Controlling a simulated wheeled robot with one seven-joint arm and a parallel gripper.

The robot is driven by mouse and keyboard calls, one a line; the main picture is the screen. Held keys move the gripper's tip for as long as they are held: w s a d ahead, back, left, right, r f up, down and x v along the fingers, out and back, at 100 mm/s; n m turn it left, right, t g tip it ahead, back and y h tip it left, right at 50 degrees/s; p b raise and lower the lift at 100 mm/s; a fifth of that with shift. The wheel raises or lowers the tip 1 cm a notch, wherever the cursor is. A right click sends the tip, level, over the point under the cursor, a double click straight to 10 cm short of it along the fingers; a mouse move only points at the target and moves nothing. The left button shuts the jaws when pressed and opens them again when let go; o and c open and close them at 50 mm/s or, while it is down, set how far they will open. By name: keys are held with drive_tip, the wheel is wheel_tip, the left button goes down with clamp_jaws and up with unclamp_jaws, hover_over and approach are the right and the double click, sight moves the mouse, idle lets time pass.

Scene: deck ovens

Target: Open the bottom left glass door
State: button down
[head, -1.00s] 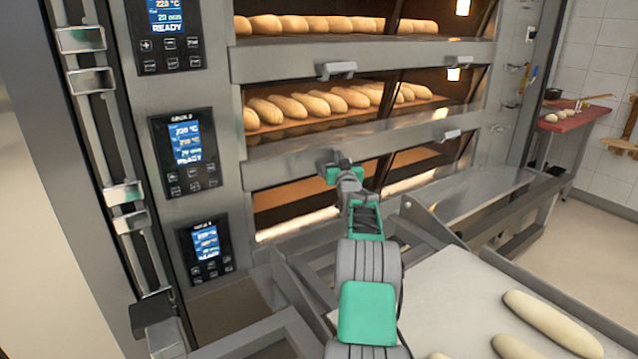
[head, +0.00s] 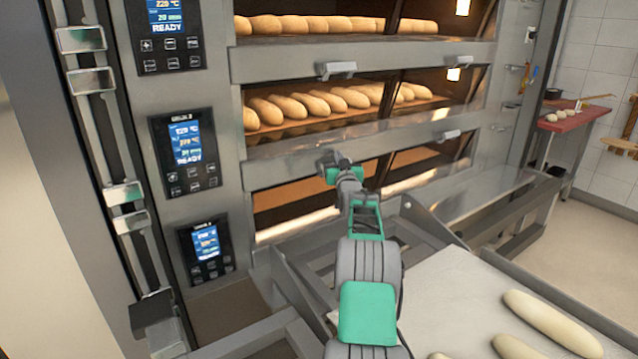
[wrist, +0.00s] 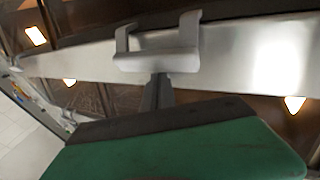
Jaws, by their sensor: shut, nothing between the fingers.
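The bottom left glass door (head: 290,195) is the dark pane of the lowest deck, and it looks closed. In the wrist view, a metal bracket handle (wrist: 158,52) stands out from a steel bar. My gripper (head: 335,165) is at the steel bar above that door in the head view, and it hides the handle there. In the wrist view, my gripper's shut fingers (wrist: 158,90) point at the handle's underside. Nothing is between them. I cannot tell whether they touch the handle.
The decks above hold loaves (head: 320,103) behind glass. Another handle (head: 448,135) is to the right on the same bar. Control panels (head: 185,150) line the left. A loader with a pale belt (head: 450,290) and raw dough (head: 550,322) stands in front, close beside my arm.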

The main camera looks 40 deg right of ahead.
idle(0.4)
drive_tip(key=shift+s+f+b, duration=0.1)
drive_tip(key=shift+f+b, duration=0.9)
drive_tip(key=shift+f, duration=0.1)
drive_tip(key=shift+a+f+b, duration=0.5)
drive_tip(key=shift+f+b, duration=2.35)
drive_tip(key=shift+f, duration=0.4)
drive_tip(key=s+a+r+b, duration=0.1)
drive_tip(key=s+a+b, duration=0.1)
drive_tip(key=s, duration=0.4)
drive_tip(key=shift+a+r+b, duration=0.15)
drive_tip(key=shift+a+b, duration=0.25)
drive_tip(key=shift+b, duration=0.5)
drive_tip(key=shift+r, duration=0.1)
